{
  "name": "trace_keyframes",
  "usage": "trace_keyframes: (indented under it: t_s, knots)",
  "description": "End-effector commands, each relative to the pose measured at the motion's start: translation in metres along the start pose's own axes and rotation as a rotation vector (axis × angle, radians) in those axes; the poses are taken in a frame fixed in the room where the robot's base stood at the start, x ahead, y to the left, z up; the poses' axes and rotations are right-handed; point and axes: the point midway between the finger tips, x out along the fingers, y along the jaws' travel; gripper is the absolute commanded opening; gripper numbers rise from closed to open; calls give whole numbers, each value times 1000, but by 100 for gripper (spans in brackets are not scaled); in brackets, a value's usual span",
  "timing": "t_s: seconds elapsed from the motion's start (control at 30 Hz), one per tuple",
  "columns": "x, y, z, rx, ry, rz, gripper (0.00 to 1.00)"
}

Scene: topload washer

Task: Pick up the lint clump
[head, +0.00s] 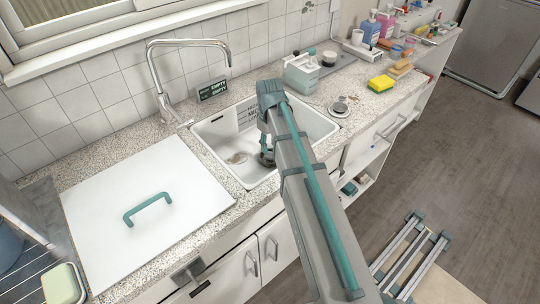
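A small brownish-grey patch (237,158), which looks like the lint clump, lies on the floor of the white sink (205,135). It is small and I cannot make out its texture. My arm reaches over the front edge of the sink, and my gripper (267,160) points down inside the basin, just right of the patch. My arm partly covers the gripper, and I cannot tell whether its fingers are open or shut. No contact with the patch shows.
A tall faucet (165,85) stands behind the sink. A white lid with a teal handle (148,208) covers the left counter. The sink walls surround my gripper.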

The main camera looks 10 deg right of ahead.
Motion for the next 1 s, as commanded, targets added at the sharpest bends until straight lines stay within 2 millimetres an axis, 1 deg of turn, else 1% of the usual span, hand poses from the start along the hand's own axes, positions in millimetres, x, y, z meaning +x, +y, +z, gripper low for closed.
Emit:
trace_keyframes:
  t_s: [0.33,0.5,0.7,0.77,0.8,0.83,1.0]
  knots:
    - [39,-1,3,0,-2,-1,38]
    - [46,-1,3,0,0,-1,38]
    - [46,-1,3,0,0,0,38]
    - [46,-1,3,0,0,0,28]
    - [46,-1,3,0,0,0,21]
    - [46,-1,3,0,0,0,17]
    - [46,-1,3,0,0,-1,16]
